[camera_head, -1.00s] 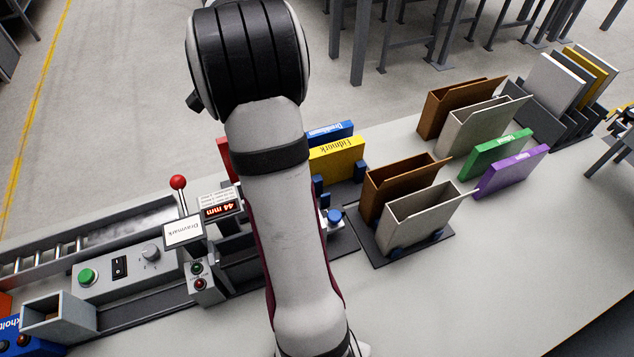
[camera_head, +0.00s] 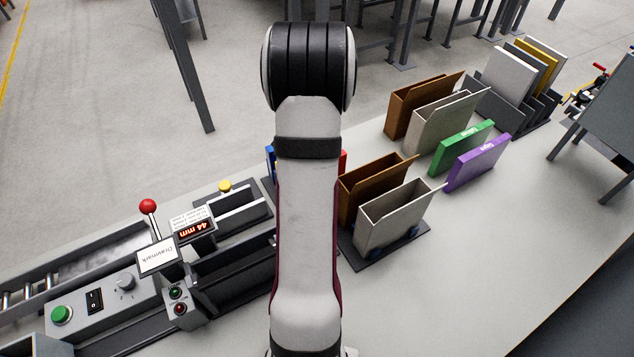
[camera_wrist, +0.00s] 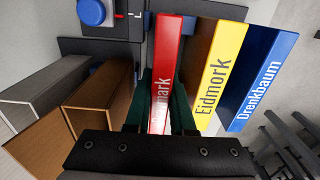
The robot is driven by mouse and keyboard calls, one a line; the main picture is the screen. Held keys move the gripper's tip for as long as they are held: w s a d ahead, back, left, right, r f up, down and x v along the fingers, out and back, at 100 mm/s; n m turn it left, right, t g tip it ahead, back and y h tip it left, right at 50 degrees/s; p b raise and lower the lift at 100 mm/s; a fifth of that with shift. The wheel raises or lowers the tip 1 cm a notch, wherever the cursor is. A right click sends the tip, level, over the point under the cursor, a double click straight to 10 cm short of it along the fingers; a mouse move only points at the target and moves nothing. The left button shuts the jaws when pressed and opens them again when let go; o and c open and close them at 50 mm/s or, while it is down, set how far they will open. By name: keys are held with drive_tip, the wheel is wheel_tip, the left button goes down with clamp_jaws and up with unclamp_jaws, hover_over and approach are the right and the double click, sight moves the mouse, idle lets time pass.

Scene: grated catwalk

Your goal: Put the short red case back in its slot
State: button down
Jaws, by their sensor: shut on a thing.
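In the wrist view a red case (camera_wrist: 165,70) stands between the two green fingers of my gripper (camera_wrist: 161,108), which is shut on it. Part of its lettering is covered. To its right are a yellow case (camera_wrist: 218,75) marked Eidmork and a blue case (camera_wrist: 262,85) marked Drenkbaum. A dark rack (camera_wrist: 100,47) with a blue button lies at the far end of the red case; whether the case sits in a slot there I cannot tell. In the head view my arm hides the gripper, and only a red sliver (camera_head: 343,162) shows beside it.
Brown (camera_head: 352,201) and beige (camera_head: 392,222) open boxes stand right of my arm, with a similar pair behind. Green (camera_head: 462,147) and purple (camera_head: 478,163) cases stand further right. A control panel (camera_head: 95,308) and a red-knobbed lever (camera_head: 149,206) are at left. The right front table is clear.

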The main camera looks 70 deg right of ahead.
drive_tip(key=shift+f, duration=1.3)
drive_tip(key=c, duration=0.8)
unclamp_jaws()
drive_tip(key=shift+f, duration=0.1)
drive_tip(key=shift+o, duration=0.2)
